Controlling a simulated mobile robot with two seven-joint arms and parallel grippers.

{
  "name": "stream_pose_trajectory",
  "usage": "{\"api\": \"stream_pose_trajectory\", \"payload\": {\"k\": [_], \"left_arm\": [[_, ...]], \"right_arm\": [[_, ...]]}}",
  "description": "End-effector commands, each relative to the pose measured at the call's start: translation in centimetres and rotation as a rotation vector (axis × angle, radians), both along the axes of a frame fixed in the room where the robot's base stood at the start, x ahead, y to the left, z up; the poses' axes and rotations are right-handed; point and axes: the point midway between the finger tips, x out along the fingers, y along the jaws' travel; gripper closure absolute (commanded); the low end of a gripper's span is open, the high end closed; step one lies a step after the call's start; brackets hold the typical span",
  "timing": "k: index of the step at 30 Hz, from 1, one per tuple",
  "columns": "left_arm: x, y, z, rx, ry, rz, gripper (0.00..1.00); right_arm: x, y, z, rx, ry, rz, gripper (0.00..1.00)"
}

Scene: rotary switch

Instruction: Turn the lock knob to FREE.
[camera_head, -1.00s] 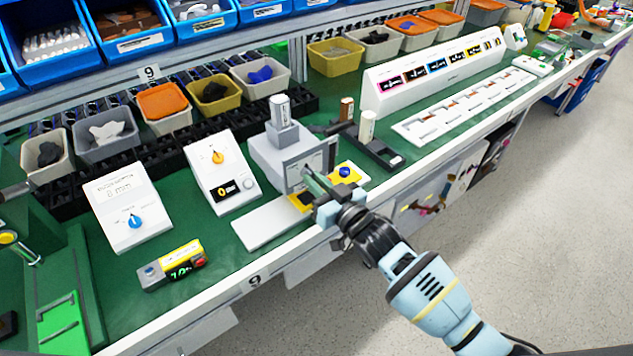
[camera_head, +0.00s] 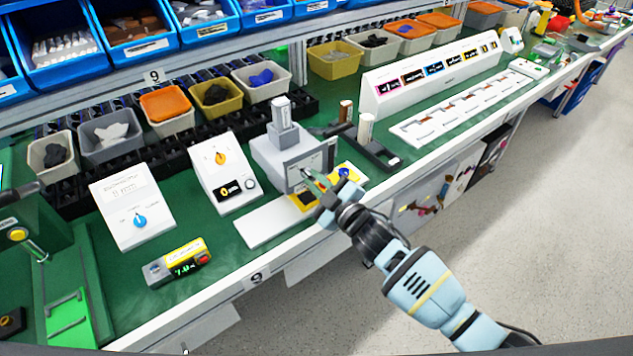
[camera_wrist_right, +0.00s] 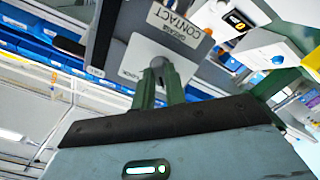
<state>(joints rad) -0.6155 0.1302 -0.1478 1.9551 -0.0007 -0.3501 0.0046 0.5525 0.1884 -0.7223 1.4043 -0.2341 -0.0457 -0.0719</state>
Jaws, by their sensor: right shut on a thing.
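A grey gauge unit (camera_head: 275,152) with an upright cylinder on top stands on the bench in the head view. My right gripper (camera_head: 309,182) is at its front face. In the right wrist view the gripper's two green fingers (camera_wrist_right: 160,88) are shut on a grey round knob (camera_wrist_right: 158,66). The knob sits on a light plate (camera_wrist_right: 150,52) with small lettering, partly hidden by the knob and fingers. A label reading "CONTACT" (camera_wrist_right: 175,22) is beside the plate. The knob's pointer and exact setting cannot be made out. My left gripper is not in view.
White boxes with a blue knob (camera_head: 140,221) and an orange knob (camera_head: 220,158) stand left of the unit. A yellow-grey display device (camera_head: 178,262) lies near the bench edge. A dark stand with posts (camera_head: 378,153) is close on the right.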

Motion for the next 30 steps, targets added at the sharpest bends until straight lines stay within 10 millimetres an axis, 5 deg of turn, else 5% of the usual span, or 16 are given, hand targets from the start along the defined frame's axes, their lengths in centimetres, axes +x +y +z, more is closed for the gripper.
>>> {"api": "stream_pose_trajectory", "payload": {"k": [22,23,27,30], "left_arm": [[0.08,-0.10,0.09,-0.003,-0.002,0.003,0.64],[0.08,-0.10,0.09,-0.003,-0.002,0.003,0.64],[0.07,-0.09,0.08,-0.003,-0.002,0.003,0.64],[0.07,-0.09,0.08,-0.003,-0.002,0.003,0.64]], "right_arm": [[0.00,-0.05,-0.15,-0.076,-0.052,-0.001,1.00],[0.00,-0.05,-0.15,-0.076,-0.052,-0.001,0.86],[0.01,-0.04,-0.12,-0.075,-0.052,-0.001,0.68],[0.00,-0.04,-0.08,-0.074,-0.051,-0.001,0.65]]}}
